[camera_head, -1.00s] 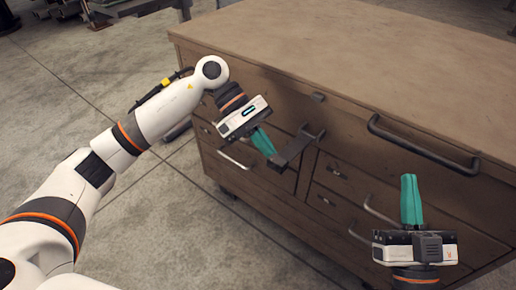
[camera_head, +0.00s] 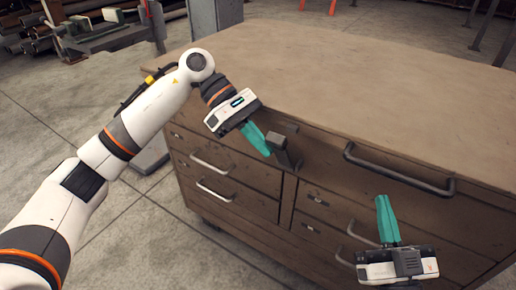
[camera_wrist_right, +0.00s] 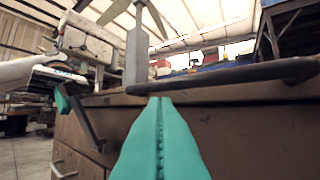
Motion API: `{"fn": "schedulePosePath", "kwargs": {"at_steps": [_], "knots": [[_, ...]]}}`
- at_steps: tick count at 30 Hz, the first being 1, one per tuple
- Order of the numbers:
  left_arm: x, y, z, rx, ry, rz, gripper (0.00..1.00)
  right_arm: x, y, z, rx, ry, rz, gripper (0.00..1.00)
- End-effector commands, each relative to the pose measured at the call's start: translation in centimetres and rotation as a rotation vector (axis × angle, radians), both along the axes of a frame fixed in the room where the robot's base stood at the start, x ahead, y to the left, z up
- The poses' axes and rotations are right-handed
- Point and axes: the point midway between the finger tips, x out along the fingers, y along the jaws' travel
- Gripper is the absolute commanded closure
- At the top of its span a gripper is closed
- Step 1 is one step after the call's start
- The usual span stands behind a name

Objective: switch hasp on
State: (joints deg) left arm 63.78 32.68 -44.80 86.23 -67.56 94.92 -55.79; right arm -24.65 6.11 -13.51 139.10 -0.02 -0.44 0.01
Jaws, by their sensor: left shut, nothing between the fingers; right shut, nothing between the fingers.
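The dark metal hasp (camera_head: 291,152) is on the upper front of the brown cabinet, below the top's edge. Its plate stands tilted upward; the wrist view shows the hasp (camera_wrist_right: 88,128) as a dark bar slanting out from the front. My left gripper (camera_head: 262,147) is shut and empty, its green fingertips beside the hasp's left side; I cannot tell whether they touch. My right gripper (camera_head: 382,200) is shut and empty in front of the drawers, below the long handle. Its closed fingers (camera_wrist_right: 160,105) fill the wrist view's lower middle. The catch behind the hasp is hidden.
The cabinet top (camera_head: 330,75) is bare. A long dark bar handle (camera_head: 398,170) juts from the upper front, right of the hasp. Several drawers with pale handles (camera_head: 212,163) are below. Open floor (camera_head: 150,235) lies left.

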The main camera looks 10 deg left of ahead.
Motion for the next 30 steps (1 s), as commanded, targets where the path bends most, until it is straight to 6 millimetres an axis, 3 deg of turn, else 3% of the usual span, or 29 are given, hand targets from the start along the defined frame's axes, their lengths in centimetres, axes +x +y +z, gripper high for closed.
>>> {"fn": "schedulePosePath", "kwargs": {"at_steps": [25,30], "knots": [[0.3,-0.1,0.5,0.0,-0.001,0.001,1.0,0.0,-0.1,-0.2,-0.004,0.017,-0.003,1.0],[0.7,0.9,1.5,0.002,-0.002,0.003,1.0,0.2,-0.1,-1.0,-0.021,0.075,-0.002,1.0]]}}
